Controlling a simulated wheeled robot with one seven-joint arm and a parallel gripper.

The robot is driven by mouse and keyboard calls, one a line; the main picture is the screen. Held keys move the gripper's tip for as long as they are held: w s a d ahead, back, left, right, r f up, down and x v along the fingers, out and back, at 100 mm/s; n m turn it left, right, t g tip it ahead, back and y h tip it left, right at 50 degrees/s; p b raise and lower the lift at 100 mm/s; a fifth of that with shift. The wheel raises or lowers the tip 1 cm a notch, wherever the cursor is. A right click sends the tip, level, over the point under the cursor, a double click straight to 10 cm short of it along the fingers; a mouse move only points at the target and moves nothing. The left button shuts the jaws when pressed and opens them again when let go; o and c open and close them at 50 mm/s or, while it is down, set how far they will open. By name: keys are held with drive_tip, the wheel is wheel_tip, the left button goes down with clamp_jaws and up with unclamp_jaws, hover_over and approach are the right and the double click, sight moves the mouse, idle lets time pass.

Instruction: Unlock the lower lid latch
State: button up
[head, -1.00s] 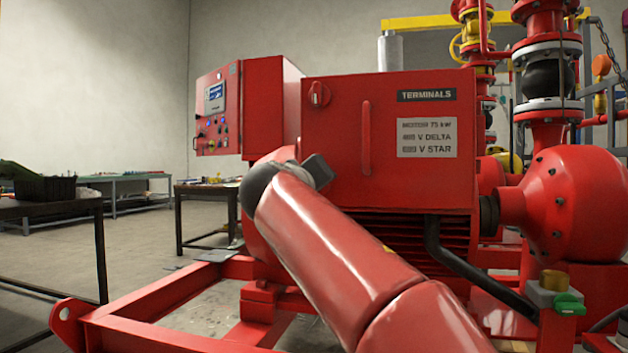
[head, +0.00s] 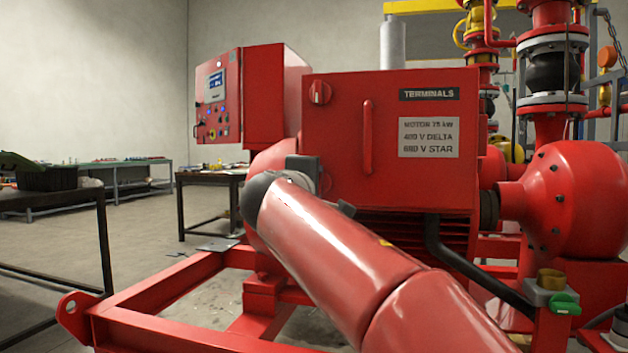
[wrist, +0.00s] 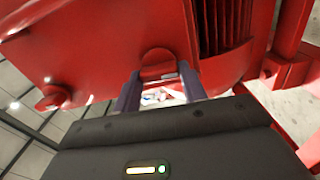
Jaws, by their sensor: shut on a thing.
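The red terminal box (head: 425,185) has a lid with a round upper latch (head: 320,92) near its top left corner. The round red lower lid latch (head: 326,182) shows only in part behind my wrist in the head view. In the wrist view the lower lid latch (wrist: 157,60) sits between the two dark fingers of my gripper (wrist: 160,88), which is shut on it. In the head view my arm hides the fingers. The upper latch also shows at the left of the wrist view (wrist: 52,97). I cannot read the lower latch's exact angle.
A vertical lid handle (head: 367,137) stands right of the latches. A red control cabinet (head: 275,97) is behind on the left. The red skid frame (head: 165,296) and a table (head: 50,202) lie to the left. The motor's ribbed housing (head: 395,228) is below the box.

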drive_tip(key=shift+n, duration=0.5)
drive_tip(key=o, duration=1)
drive_tip(key=v, duration=0.7)
drive_tip(key=shift+s+a+b, duration=0.15)
drive_tip(key=shift+s+b, duration=0.2)
